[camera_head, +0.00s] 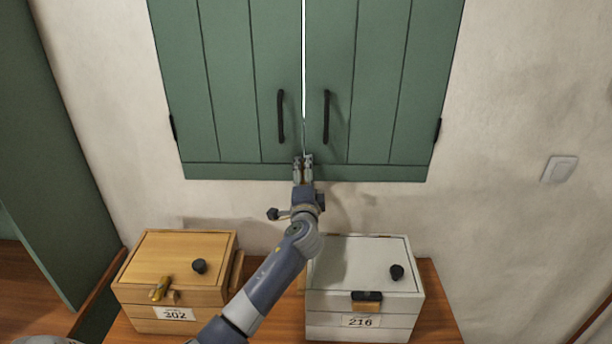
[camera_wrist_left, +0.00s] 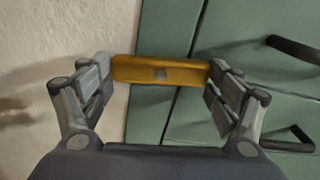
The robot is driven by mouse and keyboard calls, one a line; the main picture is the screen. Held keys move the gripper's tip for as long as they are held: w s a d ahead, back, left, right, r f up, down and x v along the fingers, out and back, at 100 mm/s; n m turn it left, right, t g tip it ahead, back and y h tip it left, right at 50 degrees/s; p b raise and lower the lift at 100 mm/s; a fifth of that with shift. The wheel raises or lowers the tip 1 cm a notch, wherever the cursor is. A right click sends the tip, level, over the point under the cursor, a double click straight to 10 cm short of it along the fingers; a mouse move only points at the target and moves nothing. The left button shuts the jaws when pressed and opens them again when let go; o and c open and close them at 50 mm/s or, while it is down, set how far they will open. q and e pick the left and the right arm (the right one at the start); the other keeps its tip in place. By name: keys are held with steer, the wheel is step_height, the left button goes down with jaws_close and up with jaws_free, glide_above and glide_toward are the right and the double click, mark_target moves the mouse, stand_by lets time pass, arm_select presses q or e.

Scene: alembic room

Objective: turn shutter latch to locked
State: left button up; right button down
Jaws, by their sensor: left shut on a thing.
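The green shutters (camera_head: 230,80) are two closed-looking doors with a thin bright gap between them and a black handle on each. My left gripper (camera_head: 303,161) is at the bottom of the shutters, by the seam. Its fingers are shut on the two ends of the bar, as the left wrist view (camera_wrist_left: 160,78) shows. In the head view the gripper mostly hides the latch. My right gripper is not in view.
Below stand a wooden box (camera_head: 180,255) labelled 302 and a white box (camera_head: 350,265) labelled 216, both on a wooden surface (camera_head: 437,310). My left arm passes between them. A light switch (camera_head: 559,169) is on the bare wall at right. A green panel (camera_head: 45,150) stands at left.

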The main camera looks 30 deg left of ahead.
arm_select(q)
steer(key=shift+m, duration=1)
steer(key=o, duration=1)
steer(key=v, duration=1.2)
steer(key=shift+f, duration=0.1)
steer(key=shift+f, duration=0.1)
